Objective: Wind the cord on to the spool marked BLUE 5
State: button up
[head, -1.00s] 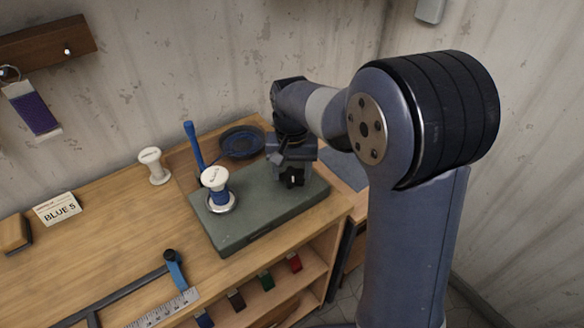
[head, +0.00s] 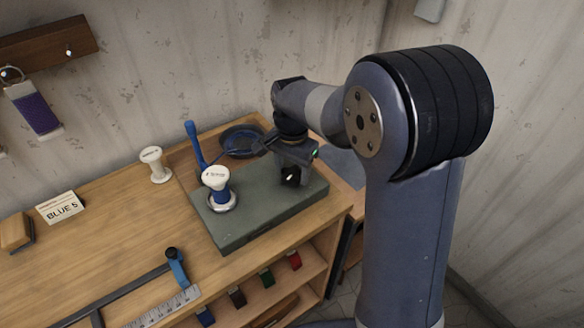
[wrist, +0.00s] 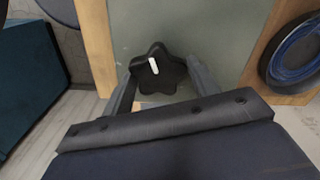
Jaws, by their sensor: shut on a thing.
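A white spool (head: 215,178) with blue cord (head: 219,191) around its core stands upright on a metal disc on the green winder base (head: 245,222). The print on its top is too small to read. A black star-shaped knob (wrist: 158,78) with a white mark sits at the base's right end; it also shows in the head view (head: 291,178). My gripper (head: 292,168) points down over the knob, its fingers shut on either side of it. More blue cord lies coiled in a dark dish (head: 241,152) behind the base; the dish shows in the wrist view (wrist: 278,75).
A bare white spool (head: 155,165) and a BLUE 5 card (head: 61,207) stand to the left. A blue upright (head: 194,145) rises behind the wound spool. A ruler tool (head: 163,306) lies in front. Shelf cubbies (head: 266,290) are below the bench edge.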

aim_at(292, 173)
dwell(0.3)
jog(key=o, duration=1)
jog(key=shift+r, duration=0.1)
notch_tip(292, 173, up, 11)
